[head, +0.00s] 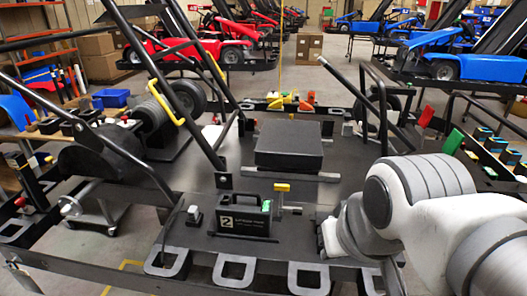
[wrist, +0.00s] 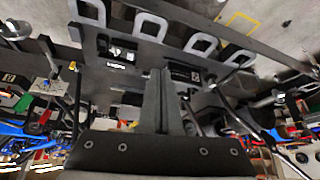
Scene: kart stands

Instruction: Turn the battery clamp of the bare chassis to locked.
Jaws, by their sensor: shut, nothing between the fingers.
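The bare chassis (head: 345,195) is a dark flat frame with metal loops along its near edge. A black battery (head: 243,222) marked 2 stands upright on it, with a green piece at its right end. A small yellow-topped lever (head: 282,187) beside the battery looks like the clamp; its lock state is too small to tell. In the head view my arm comes in from the right and ends right of the battery, hiding my gripper. The wrist view shows my gripper (wrist: 165,92), fingers together and empty, pointing over the chassis deck. The clamp is not clear there.
A black box (head: 288,145) sits on the chassis behind the battery. Black bars (head: 170,80) rise at left, one with a yellow grip. Orange and yellow parts (head: 290,101) lie along the far rail. Red and blue karts on stands fill the background.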

